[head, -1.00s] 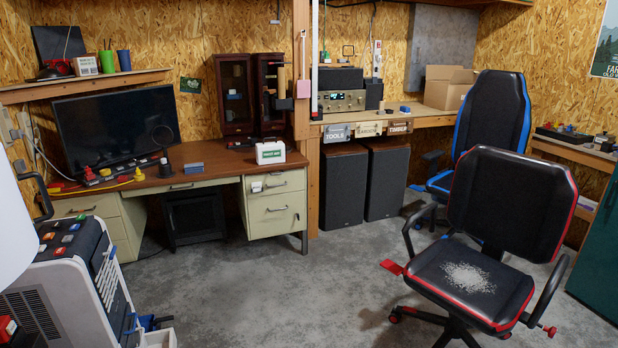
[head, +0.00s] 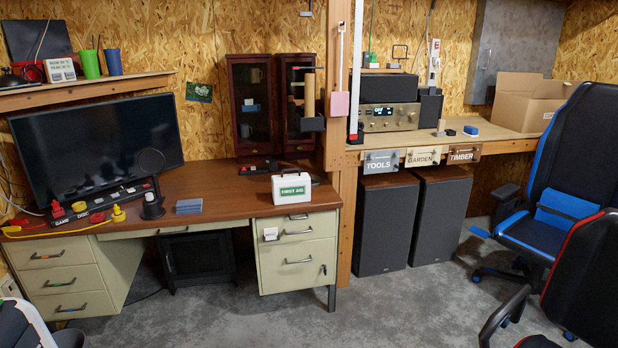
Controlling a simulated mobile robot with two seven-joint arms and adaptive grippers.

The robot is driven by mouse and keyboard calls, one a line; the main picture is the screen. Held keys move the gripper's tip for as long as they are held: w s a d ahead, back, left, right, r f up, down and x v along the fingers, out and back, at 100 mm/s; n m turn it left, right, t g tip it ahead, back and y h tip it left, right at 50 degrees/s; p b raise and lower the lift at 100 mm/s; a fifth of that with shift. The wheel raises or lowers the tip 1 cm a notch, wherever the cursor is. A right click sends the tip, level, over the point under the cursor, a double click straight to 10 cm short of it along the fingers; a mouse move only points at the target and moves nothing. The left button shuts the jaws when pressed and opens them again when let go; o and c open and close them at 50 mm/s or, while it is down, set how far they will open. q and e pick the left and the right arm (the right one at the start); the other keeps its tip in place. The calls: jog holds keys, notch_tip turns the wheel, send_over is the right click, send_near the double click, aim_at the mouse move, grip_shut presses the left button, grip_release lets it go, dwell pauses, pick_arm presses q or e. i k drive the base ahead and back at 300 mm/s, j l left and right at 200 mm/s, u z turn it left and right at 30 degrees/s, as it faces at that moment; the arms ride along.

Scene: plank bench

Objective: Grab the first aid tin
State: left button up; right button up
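The first aid tin (head: 291,190) is a white box with a green "FIRST AID" label and a dark handle on top. It stands upright on the brown top of the desk (head: 225,208), near the right end and close to the front edge. Nothing covers it. Neither of my grippers shows in the head view.
A blue-grey stack (head: 189,206) and a dark stand (head: 152,204) lie left of the tin. A dark item (head: 262,168) lies behind it. A monitor (head: 98,148) fills the desk's left. Black-red (head: 590,285) and blue-black (head: 565,190) chairs stand at right.

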aim_at(292, 188)
jog(key=i+j+z, duration=0.25)
jog(key=i, duration=0.3)
jog(key=i+j+z, duration=0.25)
jog(key=i, duration=0.3)
jog(key=i+j+z, duration=0.2)
jog(key=i, duration=0.35)
jog(key=j, duration=0.1)
